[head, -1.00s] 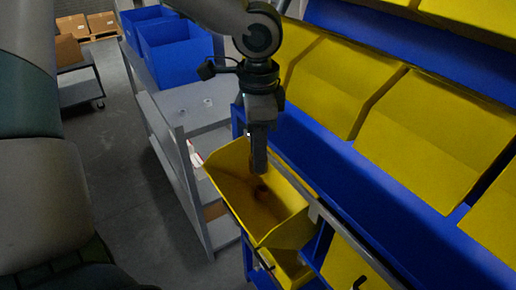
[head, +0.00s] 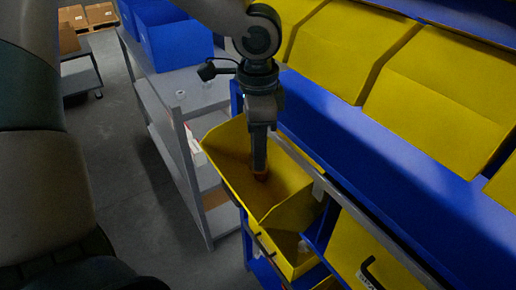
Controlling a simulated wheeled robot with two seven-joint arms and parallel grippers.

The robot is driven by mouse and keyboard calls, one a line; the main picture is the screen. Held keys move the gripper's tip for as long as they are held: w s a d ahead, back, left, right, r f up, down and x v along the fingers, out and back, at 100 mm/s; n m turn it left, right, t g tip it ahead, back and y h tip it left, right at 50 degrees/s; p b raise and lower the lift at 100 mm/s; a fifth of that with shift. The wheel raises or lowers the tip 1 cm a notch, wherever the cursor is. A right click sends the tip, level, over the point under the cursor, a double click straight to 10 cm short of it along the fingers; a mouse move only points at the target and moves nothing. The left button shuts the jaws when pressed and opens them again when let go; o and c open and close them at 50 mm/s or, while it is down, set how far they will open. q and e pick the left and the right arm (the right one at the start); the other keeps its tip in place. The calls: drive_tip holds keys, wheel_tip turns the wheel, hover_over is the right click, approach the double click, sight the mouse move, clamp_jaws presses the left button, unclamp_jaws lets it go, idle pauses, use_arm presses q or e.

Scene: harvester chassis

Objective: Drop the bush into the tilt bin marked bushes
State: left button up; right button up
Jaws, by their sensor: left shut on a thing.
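My left gripper (head: 260,172) points straight down into an open yellow tilt bin (head: 228,180) in the blue rack. It is shut on the bush (head: 261,176), a small brownish-orange piece that shows only just below the fingertips. The bush is inside the bin's opening, close to its inner surface; I cannot tell whether it touches. No marking on the bin is readable. My right gripper is not in view.
A second open yellow bin section (head: 296,245) lies just in front. Closed yellow bins (head: 440,90) fill the blue rack (head: 370,170) at right. A grey shelf cart (head: 200,100) with a blue crate (head: 175,42) stands at left. Grey floor (head: 130,180) is clear.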

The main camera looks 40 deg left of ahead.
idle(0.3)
use_arm(q)
drive_tip(key=o, duration=1.2)
drive_tip(key=shift+c, duration=0.2)
wheel_tip(320, 180, up, 17)
drive_tip(key=b, duration=0.2)
drive_tip(key=shift+r+b, duration=0.15)
drive_tip(key=shift+b, duration=0.2)
idle(0.5)
